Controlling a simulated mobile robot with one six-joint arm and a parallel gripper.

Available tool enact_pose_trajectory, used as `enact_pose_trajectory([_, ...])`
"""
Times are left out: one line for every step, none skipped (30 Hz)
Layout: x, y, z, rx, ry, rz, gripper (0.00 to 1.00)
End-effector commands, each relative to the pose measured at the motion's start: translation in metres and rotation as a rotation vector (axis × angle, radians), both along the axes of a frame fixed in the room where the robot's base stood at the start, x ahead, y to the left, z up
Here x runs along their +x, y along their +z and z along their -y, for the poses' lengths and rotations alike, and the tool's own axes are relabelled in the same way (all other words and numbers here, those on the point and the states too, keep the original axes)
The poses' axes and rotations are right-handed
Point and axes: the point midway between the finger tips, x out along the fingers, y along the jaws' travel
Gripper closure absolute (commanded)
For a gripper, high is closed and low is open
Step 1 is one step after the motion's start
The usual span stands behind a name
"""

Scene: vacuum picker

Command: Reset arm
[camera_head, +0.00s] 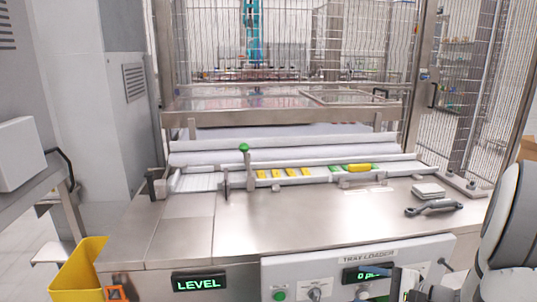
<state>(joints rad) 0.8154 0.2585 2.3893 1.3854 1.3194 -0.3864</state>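My arm shows at the right edge as white and dark rounded links. What looks like my gripper (408,284) shows at the bottom edge, right of centre, in front of the tray loader panel (345,262). It is dark with a paler upright part and is cut off by the frame. I cannot tell whether it is open or shut. Nothing held in it can be made out.
A steel worktop (300,222) carries a rail with several yellow pieces (277,173), a green knob (244,147) and a dark grey tool (434,208). Wire fencing stands behind. A yellow bin (79,268) is at lower left. The worktop's front middle is clear.

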Motion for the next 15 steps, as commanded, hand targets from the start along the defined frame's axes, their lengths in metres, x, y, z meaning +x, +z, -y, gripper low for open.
enact_pose_trajectory([-0.011,0.034,-0.037,-0.087,0.144,-0.029,0.42])
enact_pose_trajectory([-0.019,0.042,-0.053,-0.140,0.219,-0.049,0.42])
enact_pose_trajectory([-0.031,0.052,-0.073,-0.215,0.316,-0.073,0.42])
enact_pose_trajectory([-0.041,0.059,-0.085,-0.272,0.386,-0.089,0.42])
enact_pose_trajectory([-0.051,0.066,-0.096,-0.335,0.453,-0.101,0.42])
enact_pose_trajectory([-0.064,0.076,-0.107,-0.421,0.538,-0.115,0.42])
enact_pose_trajectory([-0.074,0.083,-0.114,-0.489,0.599,-0.123,0.42])
enact_pose_trajectory([-0.083,0.090,-0.119,-0.558,0.657,-0.125,0.42])
enact_pose_trajectory([-0.095,0.100,-0.124,-0.655,0.729,-0.126,0.42])
enact_pose_trajectory([-0.102,0.108,-0.126,-0.729,0.779,-0.122,0.42])
enact_pose_trajectory([-0.109,0.117,-0.127,-0.804,0.826,-0.115,0.42])
enact_pose_trajectory([-0.117,0.128,-0.127,-0.904,0.881,-0.100,0.42])
enact_pose_trajectory([-0.121,0.137,-0.127,-0.977,0.918,-0.086,0.42])
enact_pose_trajectory([-0.125,0.145,-0.125,-1.046,0.950,-0.071,0.42])
enact_pose_trajectory([-0.128,0.156,-0.123,-1.134,0.984,-0.048,0.42])
